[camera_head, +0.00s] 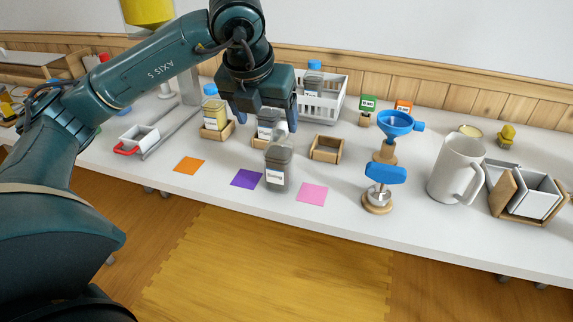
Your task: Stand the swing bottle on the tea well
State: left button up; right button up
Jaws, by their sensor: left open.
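A greyish bottle with a pale top and a white label (277,170), which looks like the swing bottle, stands upright on the white table between a purple and a pink square. Several small wooden wells stand behind it. The one to its right (327,149) is empty. Another (258,143) holds a labelled jar (267,127), and a third (217,132) holds a yellowish jar (213,112). I cannot tell which is the tea well. My left gripper (266,110) is open, pointing down over the middle jar, behind the bottle; its contact with the jar is unclear. My right gripper is out of view.
A blue funnel stand (397,124) and a white mug (456,169) stand to the right, with a wooden-framed holder (525,195) beyond. A white basket (322,100) stands behind the wells. Orange (189,165), purple (246,178) and pink (312,192) squares lie along the front.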

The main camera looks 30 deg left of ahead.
aim_at(274, 143)
pick_arm(q)
jog(key=x, duration=0.7)
jog(key=shift+w+f, duration=0.15)
jog(key=shift+f, duration=0.1)
jog(key=x, duration=0.5)
jog(key=shift+d, duration=0.25)
jog(key=shift+w+f, duration=0.15)
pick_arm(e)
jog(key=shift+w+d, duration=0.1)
pick_arm(q)
jog(key=shift+c, duration=0.4)
